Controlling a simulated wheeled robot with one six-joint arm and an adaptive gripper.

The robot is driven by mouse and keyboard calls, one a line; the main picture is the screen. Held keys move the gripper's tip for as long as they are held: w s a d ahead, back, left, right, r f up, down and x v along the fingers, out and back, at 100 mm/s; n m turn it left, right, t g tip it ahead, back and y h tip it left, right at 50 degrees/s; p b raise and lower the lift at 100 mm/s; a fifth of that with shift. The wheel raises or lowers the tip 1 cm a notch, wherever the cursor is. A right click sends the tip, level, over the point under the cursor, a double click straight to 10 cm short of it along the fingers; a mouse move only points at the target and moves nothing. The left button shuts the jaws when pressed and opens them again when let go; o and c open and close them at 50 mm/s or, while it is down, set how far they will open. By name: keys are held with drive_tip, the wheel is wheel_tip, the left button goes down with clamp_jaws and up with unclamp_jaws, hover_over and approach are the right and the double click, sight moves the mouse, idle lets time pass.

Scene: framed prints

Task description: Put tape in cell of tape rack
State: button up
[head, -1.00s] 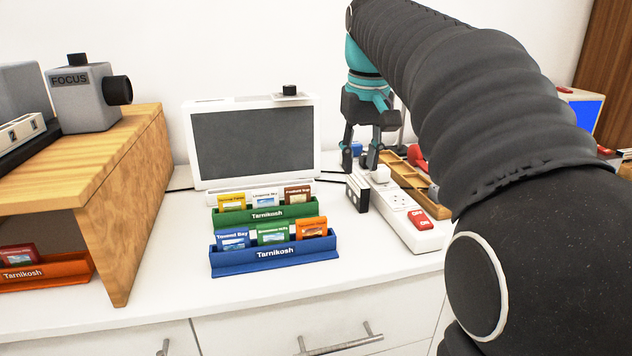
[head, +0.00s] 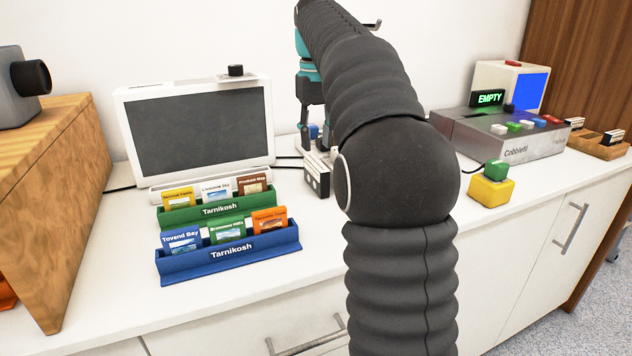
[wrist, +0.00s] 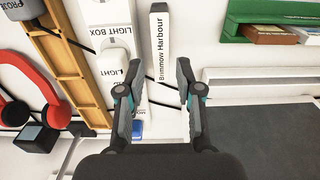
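A black-and-white tape (head: 317,176) stands on the white counter, right of the grey screen. In the wrist view the tape (wrist: 160,48) shows a white label reading what looks like "Brimmow Harbour". My gripper (head: 314,143) is beyond the tape in the head view, fingers pointing down. In the wrist view my gripper (wrist: 158,78) is open and empty, its fingertips to either side of the tape's near end, not closed on it. A wooden rack with cells (head: 600,145) at the far right holds black-and-white tapes; its cells are small in view.
A white switch strip (wrist: 112,50) and a wooden tray (wrist: 75,55) lie left of the tape in the wrist view. Green (head: 215,213) and blue (head: 230,262) slide holders stand at left. A grey machine (head: 500,135) and yellow button box (head: 491,190) stand at right.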

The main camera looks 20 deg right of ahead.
sight(317, 163)
drive_tip(key=shift+s+f+b, duration=0.15)
drive_tip(key=shift+f+b, duration=0.3)
drive_tip(key=shift+f, duration=1.25)
drive_tip(key=shift+s+f+b, duration=0.1)
drive_tip(key=shift+f+b, duration=0.35)
drive_tip(key=shift+f, duration=1.25)
clamp_jaws()
